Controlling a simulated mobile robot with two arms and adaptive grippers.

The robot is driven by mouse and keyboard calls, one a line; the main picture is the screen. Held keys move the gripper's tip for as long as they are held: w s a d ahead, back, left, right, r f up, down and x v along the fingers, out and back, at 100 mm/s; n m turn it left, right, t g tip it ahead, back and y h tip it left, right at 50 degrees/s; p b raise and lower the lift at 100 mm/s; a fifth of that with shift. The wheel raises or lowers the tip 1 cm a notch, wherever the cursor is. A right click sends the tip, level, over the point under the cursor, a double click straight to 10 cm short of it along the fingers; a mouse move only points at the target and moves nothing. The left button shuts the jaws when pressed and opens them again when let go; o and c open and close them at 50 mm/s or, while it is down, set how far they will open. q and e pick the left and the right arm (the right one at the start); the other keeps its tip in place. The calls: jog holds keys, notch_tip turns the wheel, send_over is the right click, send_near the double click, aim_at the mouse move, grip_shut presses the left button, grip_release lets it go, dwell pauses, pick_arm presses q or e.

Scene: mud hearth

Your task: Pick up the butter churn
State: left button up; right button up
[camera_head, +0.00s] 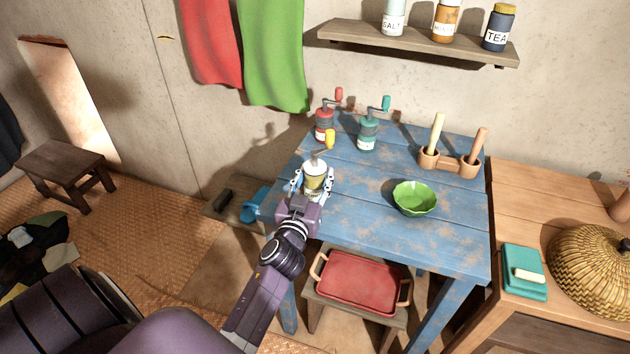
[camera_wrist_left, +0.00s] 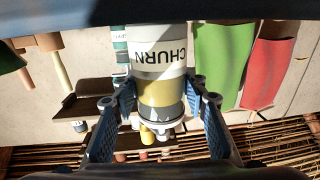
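The butter churn (camera_head: 314,177), a white and yellow jar with a yellow-handled crank, stands upright near the left edge of the blue table (camera_head: 385,226). In the left wrist view, which is upside down, the churn (camera_wrist_left: 158,65) shows its CHURN label. My left gripper (camera_head: 312,187) has its fingers on either side of the churn. The fingers of my left gripper (camera_wrist_left: 163,90) appear open, with narrow gaps beside the jar. The churn's lower front is partly hidden by the gripper in the head view. My right gripper is not in view.
A red crank jar (camera_head: 325,124) and a teal one (camera_head: 368,135) stand behind the churn. A shelf (camera_head: 420,44) is above. The table's front right is clear.

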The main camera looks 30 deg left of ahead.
pick_arm(q)
jog(key=c, duration=0.6)
